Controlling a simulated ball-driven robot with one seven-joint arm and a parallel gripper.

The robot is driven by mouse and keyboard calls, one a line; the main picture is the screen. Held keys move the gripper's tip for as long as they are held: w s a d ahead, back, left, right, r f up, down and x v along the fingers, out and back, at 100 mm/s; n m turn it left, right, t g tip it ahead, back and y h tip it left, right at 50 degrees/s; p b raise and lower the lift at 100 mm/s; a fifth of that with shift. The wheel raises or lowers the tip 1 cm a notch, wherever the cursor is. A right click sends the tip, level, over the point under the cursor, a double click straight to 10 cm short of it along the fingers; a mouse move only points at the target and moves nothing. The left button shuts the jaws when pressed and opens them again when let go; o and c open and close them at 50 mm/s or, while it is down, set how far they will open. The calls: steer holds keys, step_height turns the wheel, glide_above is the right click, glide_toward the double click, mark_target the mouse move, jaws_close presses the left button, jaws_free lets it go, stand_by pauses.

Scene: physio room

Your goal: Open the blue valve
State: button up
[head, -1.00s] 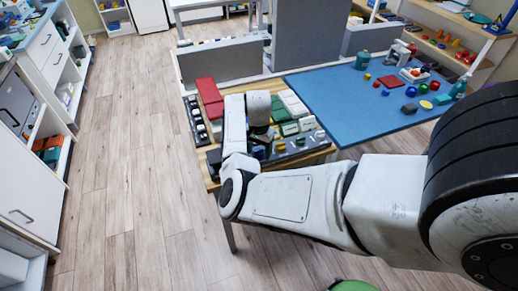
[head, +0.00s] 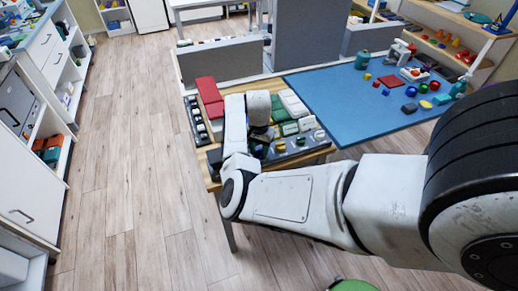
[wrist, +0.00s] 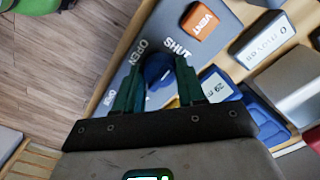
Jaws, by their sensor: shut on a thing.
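The blue valve (wrist: 158,71) is a round blue knob on a grey panel, with the words OPEN to its left and SHUT to its upper right. My gripper (wrist: 160,62) is shut on it in the wrist view, one dark green finger on each side. The fingers and the dark palm hide part of the knob, and I cannot tell which word it points at. In the head view my arm reaches over the wooden table (head: 212,174), and the valve and fingertips cannot be made out there.
Several boxes lie close by on the right in the wrist view. In the head view a blue mat (head: 335,105) with small objects lies to the right. The wooden floor (head: 130,160) at left is clear.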

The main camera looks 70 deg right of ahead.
mark_target(259, 150)
steer(key=n+p, duration=0.2)
steer(key=n, duration=0.2)
steer(key=shift+r, duration=0.1)
steer(key=n, duration=0.9)
steer(key=shift+n, duration=2.3)
steer(key=shift+w, duration=0.1)
steer(key=o, duration=1.1)
steer(key=shift+c, duration=0.2)
step_height(259, 150, up, 11)
steer(key=b, duration=0.1)
